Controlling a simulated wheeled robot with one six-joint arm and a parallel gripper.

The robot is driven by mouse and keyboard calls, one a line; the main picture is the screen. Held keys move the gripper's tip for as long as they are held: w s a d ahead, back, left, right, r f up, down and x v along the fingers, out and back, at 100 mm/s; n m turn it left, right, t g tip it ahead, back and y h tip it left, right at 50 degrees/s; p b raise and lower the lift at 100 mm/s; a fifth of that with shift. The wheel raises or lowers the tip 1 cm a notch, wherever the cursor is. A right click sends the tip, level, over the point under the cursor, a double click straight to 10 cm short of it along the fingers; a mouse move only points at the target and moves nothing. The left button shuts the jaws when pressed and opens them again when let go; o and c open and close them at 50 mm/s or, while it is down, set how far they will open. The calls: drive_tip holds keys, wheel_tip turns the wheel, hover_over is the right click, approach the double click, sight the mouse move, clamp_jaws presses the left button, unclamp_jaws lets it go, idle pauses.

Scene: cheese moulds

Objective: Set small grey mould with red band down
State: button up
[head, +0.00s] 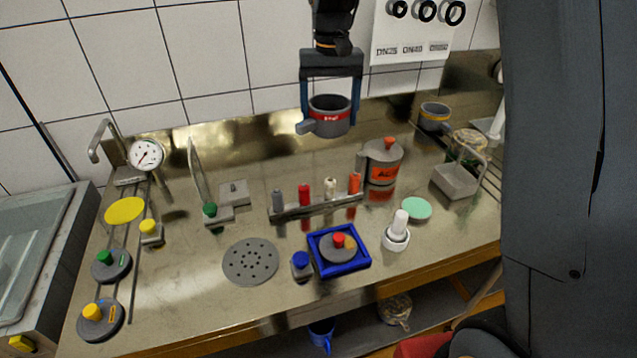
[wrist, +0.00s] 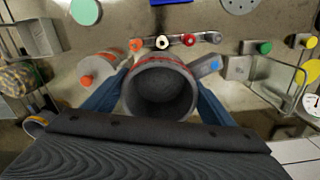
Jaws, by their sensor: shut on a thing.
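The small grey mould with the red band (head: 329,117) is a round open cup with a side handle pointing left in the head view. My gripper (head: 331,105) is shut on it, with one blue finger on each side. The mould is upright and appears to be held above the back of the metal worktop (head: 200,280). In the wrist view the mould (wrist: 160,92) shows its open, empty inside between the two fingers (wrist: 160,95).
A rack (head: 316,207) with several coloured pegs lies in front of the mould. A grey pot with an orange label (head: 382,163) stands to its right. A grey mould with a yellow band (head: 435,117) stands at the back right. A blue tray (head: 342,271) holds a red-knobbed disc.

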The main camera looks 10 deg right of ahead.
drive_tip(key=shift+w+f+b, duration=0.15)
drive_tip(key=shift+f+b, duration=0.15)
drive_tip(key=shift+f, duration=0.25)
drive_tip(key=shift+w+f+b, duration=0.35)
drive_tip(key=shift+f+b, duration=0.75)
drive_tip(key=shift+f, duration=2.05)
drive_tip(key=shift+w+f+b, duration=0.4)
drive_tip(key=shift+f+b, duration=0.65)
drive_tip(key=shift+f, duration=2.1)
drive_tip(key=shift+w+f+b, duration=0.35)
drive_tip(key=shift+f+b, duration=0.75)
drive_tip(key=shift+f, duration=2.05)
drive_tip(key=o, duration=1.1)
drive_tip(key=shift+f, duration=0.1)
